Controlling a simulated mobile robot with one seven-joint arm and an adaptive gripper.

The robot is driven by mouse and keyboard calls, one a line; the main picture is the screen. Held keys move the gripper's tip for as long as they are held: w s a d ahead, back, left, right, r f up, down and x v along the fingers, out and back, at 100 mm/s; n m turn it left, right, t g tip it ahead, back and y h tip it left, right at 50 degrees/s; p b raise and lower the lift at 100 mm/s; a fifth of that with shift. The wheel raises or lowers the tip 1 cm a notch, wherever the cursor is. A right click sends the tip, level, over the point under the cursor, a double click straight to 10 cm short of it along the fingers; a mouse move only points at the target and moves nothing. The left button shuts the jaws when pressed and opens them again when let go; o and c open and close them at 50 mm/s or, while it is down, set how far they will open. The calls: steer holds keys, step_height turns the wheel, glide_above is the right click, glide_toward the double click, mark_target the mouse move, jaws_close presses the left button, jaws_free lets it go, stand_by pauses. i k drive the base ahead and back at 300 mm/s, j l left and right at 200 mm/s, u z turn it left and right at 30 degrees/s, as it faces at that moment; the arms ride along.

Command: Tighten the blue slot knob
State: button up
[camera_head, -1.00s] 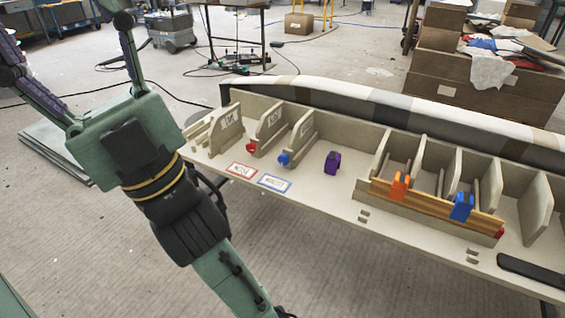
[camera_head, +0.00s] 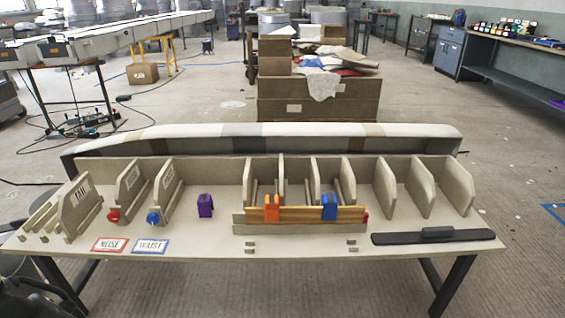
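A small blue knob (camera_head: 152,218) sits at the front foot of an upright slot panel (camera_head: 166,192) at the left of the table, behind a blue-framed card (camera_head: 151,246) reading WAIST. A red knob (camera_head: 113,216) sits to its left, at the foot of a similar panel. How tight the blue knob is cannot be seen. My gripper is not in view; only a dark part, perhaps of my arm, shows at the bottom left corner.
The table (camera_head: 200,262) also holds a purple clamp (camera_head: 205,206), a wooden strip (camera_head: 300,215) with orange (camera_head: 272,207) and blue (camera_head: 329,206) clamps, and a black bar (camera_head: 433,236). A red-framed card (camera_head: 109,245) reads NOSE. Upright panels stand close around the knobs.

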mark_target(153, 219)
steer(key=j+u, duration=0.1)
steer(key=u, duration=1.3)
steer(key=i+j+u, duration=0.3)
